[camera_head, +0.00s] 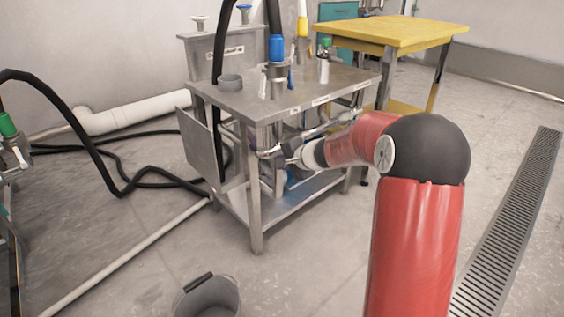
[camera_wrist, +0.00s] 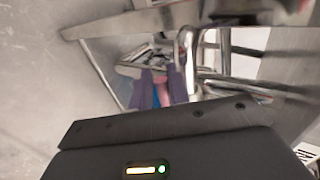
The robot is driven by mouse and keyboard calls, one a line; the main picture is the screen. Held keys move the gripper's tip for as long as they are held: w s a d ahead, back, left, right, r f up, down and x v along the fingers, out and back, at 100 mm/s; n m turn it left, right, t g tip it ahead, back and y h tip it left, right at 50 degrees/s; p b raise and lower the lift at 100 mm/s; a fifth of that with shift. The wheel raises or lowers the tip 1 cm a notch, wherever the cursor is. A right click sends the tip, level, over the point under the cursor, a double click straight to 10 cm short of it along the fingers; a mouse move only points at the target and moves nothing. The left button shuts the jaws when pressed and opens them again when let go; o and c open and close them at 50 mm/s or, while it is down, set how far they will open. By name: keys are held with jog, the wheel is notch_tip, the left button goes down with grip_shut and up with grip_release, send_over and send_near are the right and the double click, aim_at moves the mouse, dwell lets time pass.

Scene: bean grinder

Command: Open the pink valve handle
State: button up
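The pink valve handle (camera_wrist: 163,90) shows as a small pink patch between the two purple fingers of my gripper (camera_wrist: 161,84) in the wrist view. The fingers are apart, one on each side of the pink patch. I cannot tell whether they touch or clamp it. In the head view my gripper (camera_head: 277,158) is under the top of the steel table, among metal pipes at its front side. The handle cannot be made out there, as the gripper and pipes hide that spot.
A yellow table (camera_head: 395,33) stands behind, and a bucket (camera_head: 208,298) stands on the floor in front.

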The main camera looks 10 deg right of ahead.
jog(key=shift+o, duration=1.1)
jog(key=v, duration=0.7)
jog(key=shift+s+d+r+p, duration=0.2)
jog(key=shift+s+p, duration=0.1)
jog(key=shift+p, duration=0.05)
